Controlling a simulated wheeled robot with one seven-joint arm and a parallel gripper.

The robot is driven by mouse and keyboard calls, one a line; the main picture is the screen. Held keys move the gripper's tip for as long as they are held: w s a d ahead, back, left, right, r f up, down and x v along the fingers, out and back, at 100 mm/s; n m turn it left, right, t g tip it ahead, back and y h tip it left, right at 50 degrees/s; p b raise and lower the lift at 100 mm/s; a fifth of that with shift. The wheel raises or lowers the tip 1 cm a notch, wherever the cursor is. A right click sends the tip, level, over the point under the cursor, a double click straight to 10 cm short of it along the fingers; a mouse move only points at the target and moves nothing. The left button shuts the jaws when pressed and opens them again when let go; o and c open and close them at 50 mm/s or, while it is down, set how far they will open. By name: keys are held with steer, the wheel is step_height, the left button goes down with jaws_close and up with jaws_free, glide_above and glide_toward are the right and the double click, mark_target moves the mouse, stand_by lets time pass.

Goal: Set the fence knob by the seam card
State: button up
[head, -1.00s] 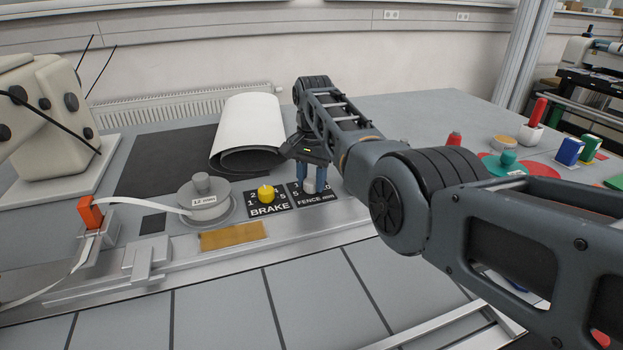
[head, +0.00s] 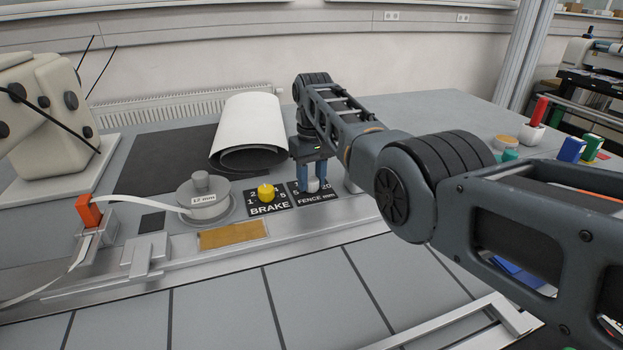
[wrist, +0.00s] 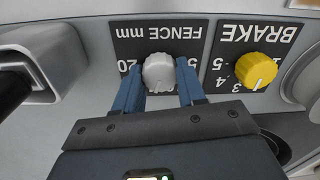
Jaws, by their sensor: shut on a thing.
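The light grey fence knob (wrist: 158,69) sits on a black plate marked FENCE mm (wrist: 128,43). The knob also shows in the head view (head: 313,185). My gripper (wrist: 159,80) is over the plate with its two blue fingers on either side of the knob, shut on it. It also shows in the head view (head: 313,178). The numbers 20 and 5 show on the plate; the fingers cover part of the scale. A white mark shows near the knob's edge. I cannot make out a seam card with readable writing.
The yellow brake knob (head: 266,192) stands close beside the fence plate. A grey spool marked 12 mm (head: 203,203) and a tan plate (head: 233,236) lie to the left. A rolled white sheet (head: 246,130) lies behind. A grey bracket (wrist: 42,62) is close to the fence plate.

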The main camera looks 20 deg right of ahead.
mark_target(312, 179)
steer(key=n, duration=0.4)
steer(key=shift+n+b, duration=0.6)
steer(key=shift+n, duration=1.9)
steer(key=o, duration=1.1)
steer(key=shift+c, duration=0.2)
step_height(312, 179, up, 8)
steer(key=shift+w+f+b, duration=0.1)
steer(key=shift+b, duration=0.25)
steer(key=shift+d, duration=0.1)
